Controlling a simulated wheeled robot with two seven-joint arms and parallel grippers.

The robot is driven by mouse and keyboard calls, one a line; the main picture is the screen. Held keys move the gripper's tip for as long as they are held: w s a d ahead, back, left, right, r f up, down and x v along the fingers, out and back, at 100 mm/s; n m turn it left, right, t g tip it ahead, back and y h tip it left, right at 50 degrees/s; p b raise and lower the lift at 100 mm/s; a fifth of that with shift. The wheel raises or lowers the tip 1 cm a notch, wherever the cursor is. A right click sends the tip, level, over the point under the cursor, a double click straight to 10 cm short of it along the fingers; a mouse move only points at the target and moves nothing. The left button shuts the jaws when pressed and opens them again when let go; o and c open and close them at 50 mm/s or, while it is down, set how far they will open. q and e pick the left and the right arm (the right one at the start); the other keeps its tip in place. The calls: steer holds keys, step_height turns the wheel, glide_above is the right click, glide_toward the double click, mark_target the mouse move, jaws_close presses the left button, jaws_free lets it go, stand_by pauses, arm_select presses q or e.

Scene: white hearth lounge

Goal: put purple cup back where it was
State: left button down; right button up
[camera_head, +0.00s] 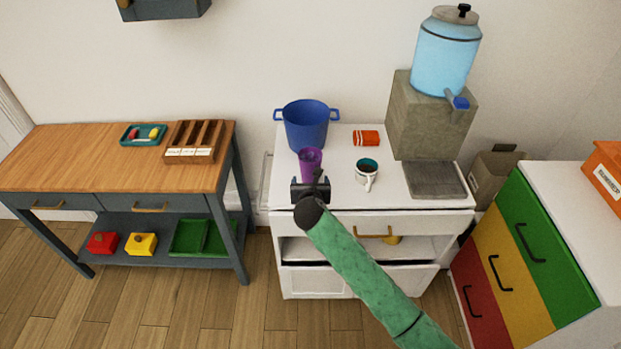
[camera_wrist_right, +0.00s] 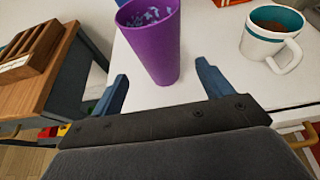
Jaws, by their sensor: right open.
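The purple cup (camera_head: 310,160) stands upright on the white cabinet top, just in front of the blue pot. It also shows in the right wrist view (camera_wrist_right: 153,42), with something whitish-blue inside. My right gripper (camera_head: 311,183) is at the cabinet's front edge, just on the near side of the cup. In the right wrist view its blue fingers (camera_wrist_right: 162,85) are spread apart, with the cup just beyond and between them, not gripped. My left gripper is not in view.
A white mug (camera_head: 367,179) with dark contents stands right of the cup. The blue pot (camera_head: 306,127) is behind it, and an orange-red packet (camera_head: 366,138) lies nearby. A water dispenser (camera_head: 430,115) stands at the right. A wooden-topped table (camera_head: 80,160) is at the left.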

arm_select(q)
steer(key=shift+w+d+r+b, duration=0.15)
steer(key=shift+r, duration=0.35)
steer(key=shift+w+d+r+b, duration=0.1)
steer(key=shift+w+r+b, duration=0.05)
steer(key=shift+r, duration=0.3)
arm_select(e)
steer(key=shift+v, duration=1.95)
steer(key=s+d+f+m+g, duration=0.2)
steer(key=s+d+f+m, duration=0.1)
steer(key=s+f+m, duration=0.5)
steer(key=s+d+f+m+g, duration=0.2)
steer(key=s+d+f+m, duration=0.3)
steer(key=f, duration=0.6)
steer(key=s+d+f+m+g, duration=0.2)
steer(key=s+f+m, duration=0.2)
steer(key=f+m, duration=0.45)
steer(key=s+d+f+m+g, duration=0.2)
steer(key=s+d+f+m, duration=0.1)
steer(key=s+f, duration=0.5)
steer(key=s+d+f+m+g, duration=0.2)
steer(key=s+f+m, duration=0.3)
steer(key=s+f, duration=0.3)
steer(key=s+d+f+m+g, duration=0.1)
steer(key=s+d+f+m, duration=0.2)
steer(key=s+f, duration=0.6)
steer(key=s+m, duration=0.1)
steer(key=s, duration=0.1)
steer(key=shift+s+d+g+y, duration=0.3)
steer(key=shift+d+g, duration=0.1)
